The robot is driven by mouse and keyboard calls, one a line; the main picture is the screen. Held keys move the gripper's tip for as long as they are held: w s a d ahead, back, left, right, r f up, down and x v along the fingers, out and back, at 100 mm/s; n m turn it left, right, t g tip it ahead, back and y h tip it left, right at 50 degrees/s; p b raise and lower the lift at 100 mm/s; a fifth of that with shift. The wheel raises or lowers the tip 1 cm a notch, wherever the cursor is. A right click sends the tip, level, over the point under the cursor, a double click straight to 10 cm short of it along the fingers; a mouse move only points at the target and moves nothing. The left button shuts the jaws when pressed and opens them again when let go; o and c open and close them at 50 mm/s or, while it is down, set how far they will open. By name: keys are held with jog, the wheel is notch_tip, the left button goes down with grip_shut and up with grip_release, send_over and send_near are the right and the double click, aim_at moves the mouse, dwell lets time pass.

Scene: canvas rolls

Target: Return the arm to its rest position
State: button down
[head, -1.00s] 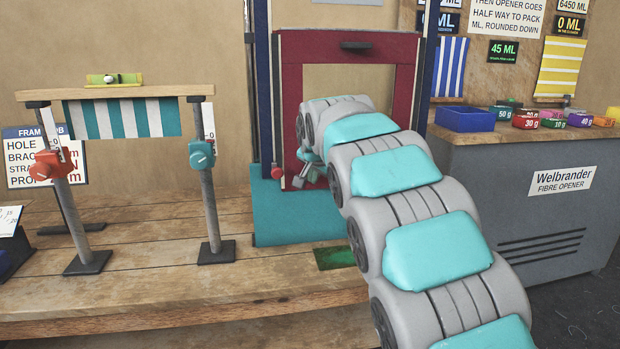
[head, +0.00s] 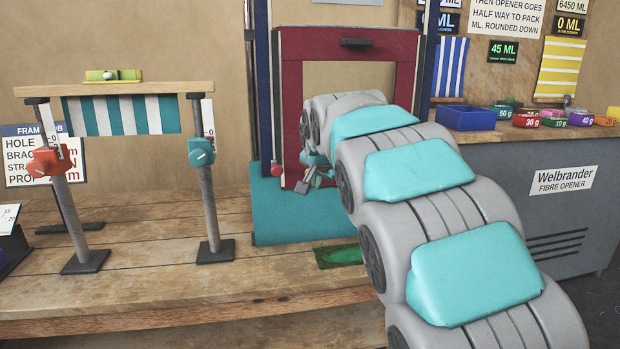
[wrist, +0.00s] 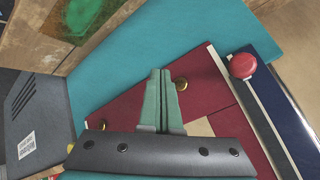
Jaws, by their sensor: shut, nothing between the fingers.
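My gripper (wrist: 161,85) is shut and empty in the wrist view, its two green fingers together. Behind them are a dark red panel (wrist: 120,112) with brass knobs and a teal base (wrist: 130,62). In the head view my gripper (head: 303,187) is small and partly hidden by my arm, in front of the dark red frame (head: 291,110) and above the teal base (head: 285,228). My grey and teal arm reaches in from the lower right. I cannot tell from the picture whether the gripper touches the frame.
A stand with a beam (head: 110,89), striped cloth and two clamped posts is at left on the wooden bench (head: 150,285). A grey cabinet (head: 530,210) with a blue bin (head: 465,118) and coloured weights is at right. A green patch (head: 338,257) lies on the bench.

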jog(key=shift+s+d, duration=0.2)
jog(key=shift+s, duration=0.6)
jog(key=s+d+f+n+g+h+p, duration=0.1)
jog(key=s+d+f+g+p, duration=0.2)
jog(key=s+d, duration=0.65)
jog(key=s+d+f+n+g+h+p, duration=0.15)
jog(key=s+d+f, duration=0.35)
jog(key=s, duration=0.7)
jog(key=s+d+f+n+g, duration=0.1)
jog(key=s+f+g, duration=0.1)
jog(key=s, duration=0.7)
jog(key=s+d+f+n+g+p, duration=0.1)
jog(key=s+d+f+g, duration=0.1)
jog(key=s, duration=0.8)
jog(key=s+d+f+n+g+p, duration=0.1)
jog(key=s+d+f+g, duration=0.1)
jog(key=s, duration=0.7)
jog(key=shift+s+d+f+y, duration=0.15)
jog(key=shift+s+f+y, duration=0.05)
jog(key=shift+f+y, duration=0.25)
